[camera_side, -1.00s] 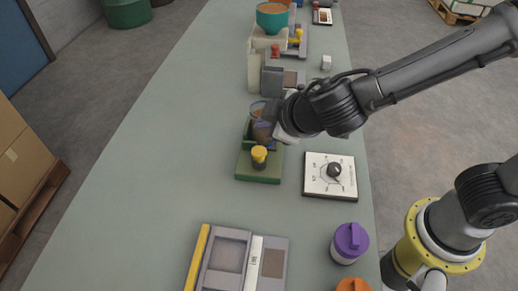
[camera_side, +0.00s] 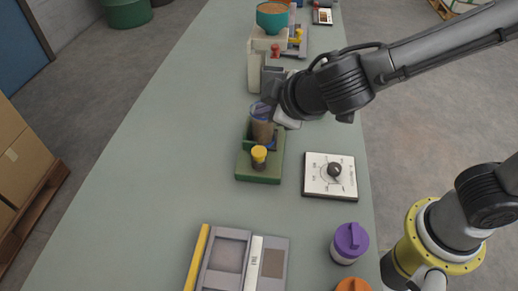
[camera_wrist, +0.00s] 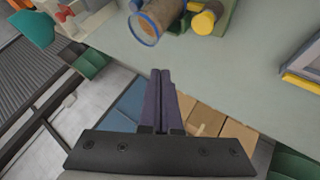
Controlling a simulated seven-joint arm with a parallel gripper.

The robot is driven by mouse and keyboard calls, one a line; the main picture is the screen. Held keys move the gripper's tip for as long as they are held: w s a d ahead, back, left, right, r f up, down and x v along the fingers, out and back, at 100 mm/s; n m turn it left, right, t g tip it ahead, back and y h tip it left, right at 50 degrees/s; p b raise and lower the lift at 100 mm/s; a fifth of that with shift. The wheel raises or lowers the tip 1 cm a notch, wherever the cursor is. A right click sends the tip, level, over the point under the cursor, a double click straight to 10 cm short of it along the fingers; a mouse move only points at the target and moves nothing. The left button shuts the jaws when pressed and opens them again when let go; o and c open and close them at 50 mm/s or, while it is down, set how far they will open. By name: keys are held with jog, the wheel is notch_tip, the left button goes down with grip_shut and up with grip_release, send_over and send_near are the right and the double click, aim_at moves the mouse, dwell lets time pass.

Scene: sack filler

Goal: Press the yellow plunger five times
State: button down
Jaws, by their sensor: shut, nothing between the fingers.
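The yellow plunger (camera_side: 259,153) stands upright on the front part of a green base (camera_side: 258,174), beside a clear jar (camera_side: 262,130) with brown contents and a blue rim. In the wrist view the plunger (camera_wrist: 205,20) and the jar (camera_wrist: 160,14) show at the top edge. My gripper (camera_wrist: 162,72) is shut and empty, its dark purple fingers together and apart from the plunger. In the side view it is up behind and above the jar, with its fingers mostly hidden by the wrist.
A white dial panel (camera_side: 330,176) lies right of the green base. A purple-lidded jar (camera_side: 350,242) stands at the front right and a grey tray unit (camera_side: 236,262) at the front. Machines with a teal bowl (camera_side: 272,17) stand behind. The bench's left side is clear.

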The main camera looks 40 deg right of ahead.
jog(key=shift+r, duration=0.2)
jog(key=shift+f, duration=0.1)
send_near(258, 148)
jog(key=shift+w+f, duration=0.45)
jog(key=shift+w, duration=0.4)
jog(key=shift+w+f, duration=0.45)
jog(key=shift+w, duration=0.4)
jog(key=shift+w+f, duration=0.45)
jog(key=shift+w, duration=0.4)
jog(key=shift+f, duration=0.4)
jog(key=shift+d+f, duration=0.1)
jog(key=shift+f, duration=0.65)
dwell(1.2)
jog(key=shift+r, duration=1.15)
